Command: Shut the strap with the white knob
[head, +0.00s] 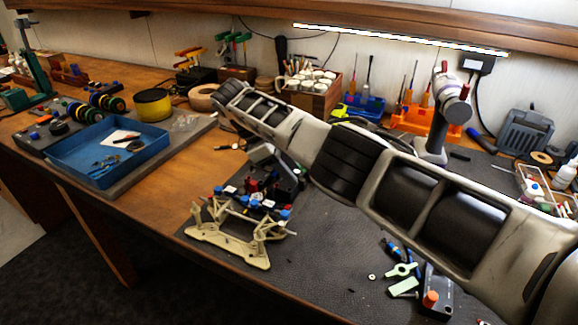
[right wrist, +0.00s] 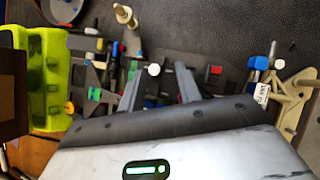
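The dark RC car chassis (head: 262,188) sits on a beige stand (head: 228,245) near the table's front edge, with red, blue and white parts on it. In the right wrist view, a small round white knob (right wrist: 153,69) shows between the finger lines of my right gripper (right wrist: 158,80). The two grey fingers are apart; I see no contact with the knob. In the head view my right gripper (head: 264,158) is over the chassis's far side, partly hidden by my arm. I cannot make out the strap clearly. My left gripper is not in view.
A blue tray (head: 82,172) with small tools lies to the left. Loose parts and a small dark box with an orange knob (head: 431,298) lie on the mat at right. A lime-green bin (right wrist: 42,80) shows in the right wrist view. The mat (head: 325,270) is clear right of the stand.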

